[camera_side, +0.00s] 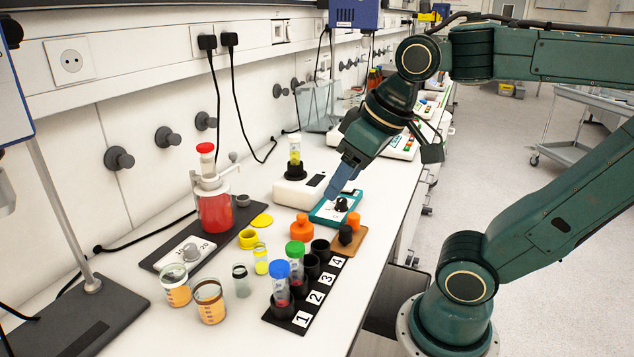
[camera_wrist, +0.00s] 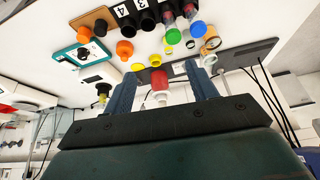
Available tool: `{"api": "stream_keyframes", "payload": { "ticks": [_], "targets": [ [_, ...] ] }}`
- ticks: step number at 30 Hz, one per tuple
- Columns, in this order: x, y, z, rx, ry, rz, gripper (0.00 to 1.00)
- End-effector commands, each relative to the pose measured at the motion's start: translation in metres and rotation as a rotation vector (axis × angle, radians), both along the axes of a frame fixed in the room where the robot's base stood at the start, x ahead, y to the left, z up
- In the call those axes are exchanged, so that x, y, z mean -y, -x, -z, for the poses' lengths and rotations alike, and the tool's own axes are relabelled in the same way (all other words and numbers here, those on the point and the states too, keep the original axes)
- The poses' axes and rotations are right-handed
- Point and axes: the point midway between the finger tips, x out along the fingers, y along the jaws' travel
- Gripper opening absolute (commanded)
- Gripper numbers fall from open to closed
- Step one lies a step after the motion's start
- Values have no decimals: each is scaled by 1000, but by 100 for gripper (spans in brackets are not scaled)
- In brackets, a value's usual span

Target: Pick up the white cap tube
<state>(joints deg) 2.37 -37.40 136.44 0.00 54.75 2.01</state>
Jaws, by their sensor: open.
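The white cap tube (camera_side: 294,148) holds yellow liquid and stands upright in a black holder (camera_side: 295,170) on a white bench device (camera_side: 299,190). In the wrist view, a small yellow and black shape (camera_wrist: 103,89) left of the fingers seems to be this tube in its holder; its cap is not clear there. My gripper (camera_side: 334,192) is right of the tube in the side view, pointing down-left above a teal device, apart from the tube. The wrist view shows its two blue fingers spread (camera_wrist: 160,70) with nothing held; the red bottle shows between them in the background.
A numbered black rack (camera_side: 303,320) holds blue-capped and green-capped tubes. The red bottle (camera_side: 214,208) stands left on a dark tray. The teal device (camera_side: 335,208) lies under my gripper. Orange bottles, yellow caps, vials and beakers crowd the front bench.

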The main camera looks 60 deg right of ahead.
Motion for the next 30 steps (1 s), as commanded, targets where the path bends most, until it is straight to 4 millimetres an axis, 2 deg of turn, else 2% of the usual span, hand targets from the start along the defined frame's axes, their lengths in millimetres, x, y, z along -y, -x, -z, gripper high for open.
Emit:
{"api": "stream_keyframes", "payload": {
  "ticks": [6,15,22,30],
  "targets": [
    [18,-41,-33,-53,-26,117,57],
    [55,-101,-67,-128,-69,291,57],
    [91,-145,-82,-183,-101,423,57],
    [142,-190,-86,-246,-140,581,57]
  ]
}}
